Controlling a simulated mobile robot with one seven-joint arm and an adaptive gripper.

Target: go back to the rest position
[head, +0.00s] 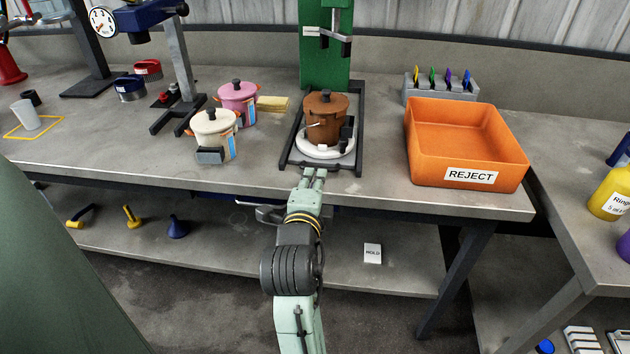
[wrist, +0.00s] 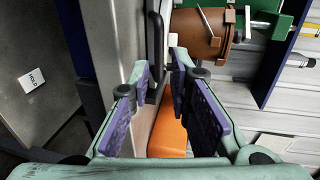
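My gripper (head: 314,174) is in front of the disperser column (head: 323,60), near the table's front edge. In the wrist view my gripper (wrist: 162,64) has its two purple-padded fingers apart with nothing held between them. A brown lidded pot (head: 325,120) stands upright on a white round base (head: 318,151) inside the black frame of the green column. The pot also shows in the wrist view (wrist: 198,38), beyond the fingertips and apart from them.
An orange REJECT bin (head: 467,145) stands to the right. Cream (head: 215,130) and pink (head: 238,101) pots stand left, near a yellow block (head: 272,104). A HOLD card (head: 372,253) lies on the lower shelf. A side table (head: 580,240) is at the right.

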